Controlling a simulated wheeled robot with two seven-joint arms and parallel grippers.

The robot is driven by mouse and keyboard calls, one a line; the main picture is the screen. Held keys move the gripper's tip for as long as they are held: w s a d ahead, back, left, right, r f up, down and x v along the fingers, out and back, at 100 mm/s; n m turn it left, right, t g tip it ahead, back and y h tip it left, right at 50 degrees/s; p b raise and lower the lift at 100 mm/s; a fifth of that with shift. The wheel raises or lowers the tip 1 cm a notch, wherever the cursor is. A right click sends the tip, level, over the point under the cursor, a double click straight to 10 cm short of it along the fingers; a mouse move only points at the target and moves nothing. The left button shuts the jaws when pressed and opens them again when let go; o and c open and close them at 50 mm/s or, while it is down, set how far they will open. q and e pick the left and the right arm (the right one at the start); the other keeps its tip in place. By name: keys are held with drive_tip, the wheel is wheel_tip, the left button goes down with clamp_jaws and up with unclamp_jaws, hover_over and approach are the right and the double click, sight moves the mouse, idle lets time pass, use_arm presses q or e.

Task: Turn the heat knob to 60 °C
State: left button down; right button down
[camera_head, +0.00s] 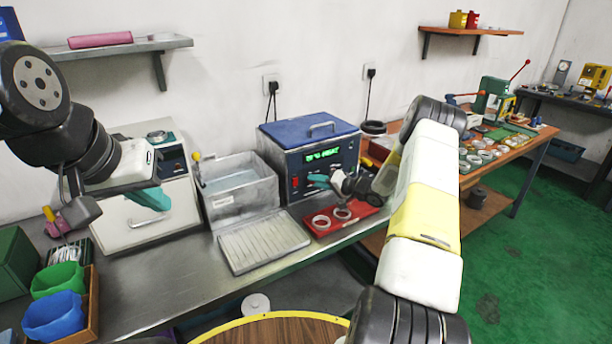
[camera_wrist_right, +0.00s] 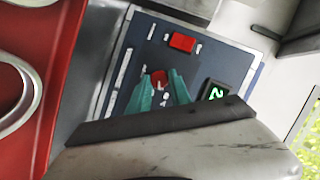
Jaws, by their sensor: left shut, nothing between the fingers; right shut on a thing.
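The heating unit (camera_head: 310,133) has a blue lid and a dark blue front panel with a lit green display (camera_head: 323,155), whose digits are too small to read surely. In the right wrist view the red knob (camera_wrist_right: 159,80) sits between the teal fingertips of my right gripper (camera_wrist_right: 160,88), which is shut on it. In the head view my right gripper (camera_head: 318,181) reaches the panel and hides the knob. A red switch (camera_wrist_right: 182,42) is beside the knob. My left gripper (camera_head: 150,198) is shut and empty, in front of a white machine at left.
A red tray (camera_head: 345,220) with metal rings lies before the unit. A grey basin (camera_head: 240,190) and a ribbed tray (camera_head: 262,241) are to its left. Green and blue cups (camera_head: 52,315) stand at the left front. The bench's middle front is clear.

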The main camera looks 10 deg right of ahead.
drive_tip(key=m, duration=0.1)
drive_tip(key=m+y, duration=0.1)
drive_tip(key=m, duration=0.1)
drive_tip(key=m+y, duration=0.1)
drive_tip(key=m, duration=0.1)
drive_tip(key=shift+d+f+t, duration=0.15)
drive_tip(key=shift+f+t, duration=0.15)
drive_tip(key=shift+t, duration=0.1)
drive_tip(key=shift+m+y, duration=0.3)
drive_tip(key=c, duration=1.2)
unclamp_jaws()
drive_tip(key=v, duration=0.7)
drive_tip(key=shift+s+d, duration=0.2)
drive_tip(key=shift+s, duration=0.1)
